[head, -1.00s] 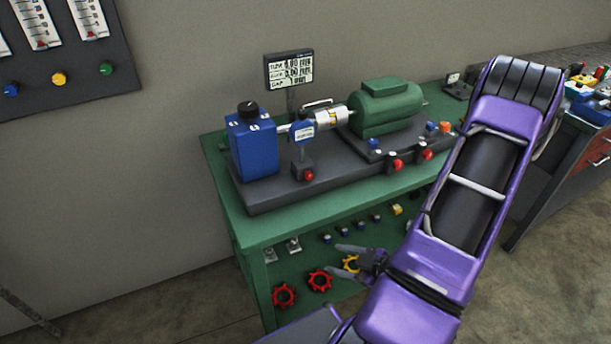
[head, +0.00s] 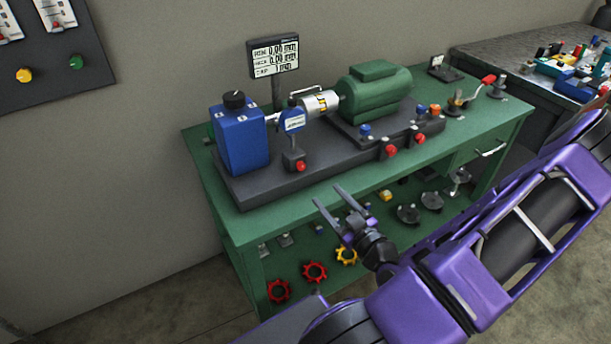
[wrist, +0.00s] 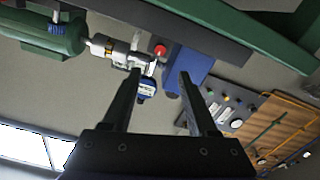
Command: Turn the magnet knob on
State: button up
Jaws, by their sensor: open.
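A red knob (head: 301,165) sits on the front of a small dark block (head: 293,155) that carries a blue dial indicator (head: 292,122); it looks like the magnet knob, though its setting is too small to tell. The red knob (wrist: 159,50) and the blue indicator (wrist: 147,88) also show in the wrist view, between or just beyond the fingertips. My gripper (head: 331,194) is open and empty, in front of the bench, below and right of the red knob, touching nothing. Its two fingers (wrist: 160,73) stand apart in the wrist view.
The green bench (head: 270,205) bears a blue housing (head: 242,140) with a black top knob, a green motor (head: 375,95) and two more red knobs (head: 390,151) on the right. A readout screen (head: 274,57) stands behind. Several handwheels (head: 315,271) lie on the lower shelf.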

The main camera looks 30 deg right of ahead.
aim_at(302, 167)
jog(key=w, duration=0.3)
jog(key=w+b, duration=0.1)
jog(key=w, duration=0.7)
jog(key=shift+w+d+b, duration=0.25)
jog(key=shift+d+b, duration=0.05)
jog(key=shift+b, duration=0.05)
grip_shut()
